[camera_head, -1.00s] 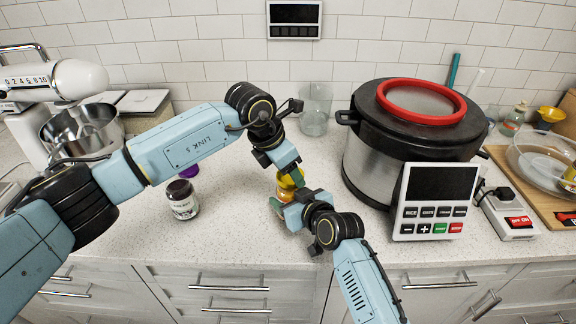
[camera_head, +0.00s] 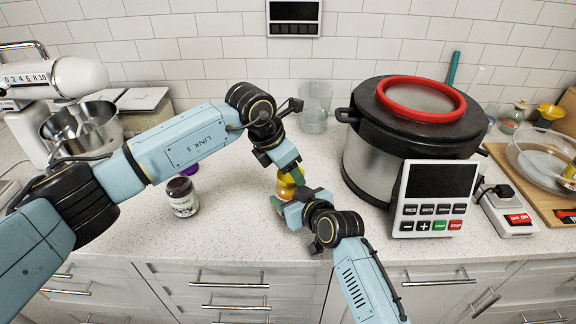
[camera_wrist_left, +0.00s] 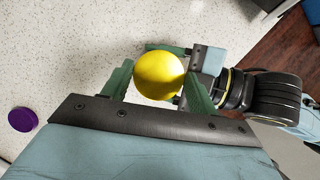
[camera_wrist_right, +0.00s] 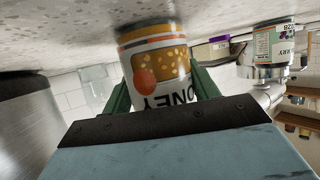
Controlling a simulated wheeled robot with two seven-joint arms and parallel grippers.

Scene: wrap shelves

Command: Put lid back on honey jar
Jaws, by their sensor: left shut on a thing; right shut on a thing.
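The honey jar (camera_head: 285,190) stands on the counter, mostly hidden by my grippers in the head view. In the right wrist view, the jar (camera_wrist_right: 160,62) shows its orange and yellow label between the fingers of my right gripper (camera_wrist_right: 160,85), which is shut on its side. The round yellow lid (camera_wrist_left: 159,75) is between the green fingers of my left gripper (camera_wrist_left: 160,88), which is shut on it from above. The lid is over the jar in line with it. I cannot tell whether it is seated on the rim.
A dark-lidded jar (camera_head: 182,198) and a purple lid (camera_head: 190,169) are to the left. A large cooker (camera_head: 372,160) with a control panel (camera_head: 433,198) stands close on the right. A glass (camera_head: 314,118) is behind. The counter in front of the jars is clear.

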